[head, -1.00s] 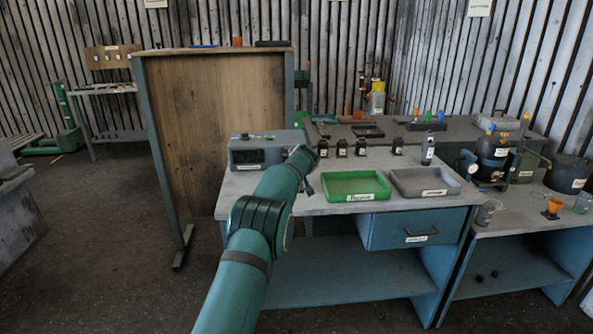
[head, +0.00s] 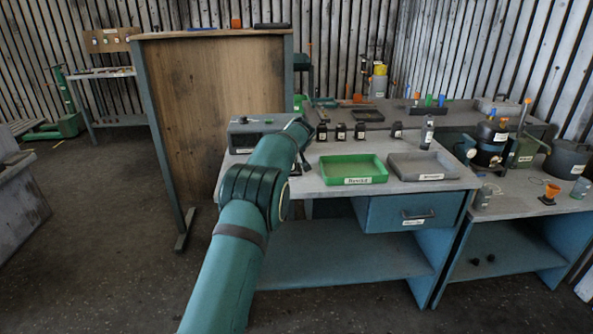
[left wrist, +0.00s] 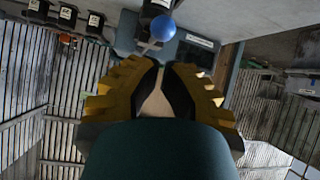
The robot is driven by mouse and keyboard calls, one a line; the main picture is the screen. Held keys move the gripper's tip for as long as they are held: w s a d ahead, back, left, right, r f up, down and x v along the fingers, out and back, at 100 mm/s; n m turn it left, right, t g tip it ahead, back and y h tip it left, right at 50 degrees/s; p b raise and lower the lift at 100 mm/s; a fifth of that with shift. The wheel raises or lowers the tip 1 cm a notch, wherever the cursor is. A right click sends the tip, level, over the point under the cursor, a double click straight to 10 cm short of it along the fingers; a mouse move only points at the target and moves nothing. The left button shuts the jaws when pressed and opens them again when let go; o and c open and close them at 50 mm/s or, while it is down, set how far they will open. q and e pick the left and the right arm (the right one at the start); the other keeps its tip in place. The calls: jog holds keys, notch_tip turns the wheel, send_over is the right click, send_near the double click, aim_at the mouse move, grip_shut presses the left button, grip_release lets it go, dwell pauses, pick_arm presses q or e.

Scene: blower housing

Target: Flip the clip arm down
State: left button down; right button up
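The rod seems to come from a grey-teal body with a white label (left wrist: 197,42); I cannot tell for sure that this is the clip arm. My left gripper (left wrist: 161,66) has yellow ridged fingers with dark pads. Its tips are nearly together, with nothing visible between them, and it looks apart from the ball. In the head view my left arm hides part of a grey box with a dark panel (head: 241,140). My right gripper is out of view.
Several small dark bottles (head: 341,132) stand behind a green tray (head: 352,180) and a grey tray (head: 430,176). A tall wooden panel (head: 215,100) stands left of the bench. A side bench holding a dark tank (head: 492,140) is at the right.

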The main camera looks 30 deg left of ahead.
pick_arm(q)
jog(key=s+d+f+b, duration=0.2)
jog(key=s+d+f, duration=0.2)
jog(key=s+f, duration=0.1)
jog(key=shift+s, duration=0.65)
jog(key=shift+d+f, duration=0.1)
jog(key=s+d+f+m+g+h, duration=0.1)
jog(key=s+d+f+h, duration=0.1)
jog(key=s+d+f, duration=0.45)
jog(key=s+d+f+m+g+h, duration=0.15)
jog(key=s+f, duration=0.25)
jog(key=f, duration=0.6)
jog(key=s+d+f+m+g+h, duration=0.1)
jog(key=s+d+f+h, duration=0.3)
jog(key=f, duration=0.5)
jog(key=s+d+f+m+g+h, duration=0.1)
jog(key=s+d+f+m, duration=0.1)
jog(key=s+d, duration=0.6)
jog(key=s+d+f+m+g+h, duration=0.1)
jog(key=s+d, duration=0.7)
jog(key=s, duration=1)
jog(key=shift+s+d+f+m+g+h, duration=0.15)
jog(key=shift+d+f+m+g+h, duration=0.2)
jog(key=shift+f+g, duration=0.5)
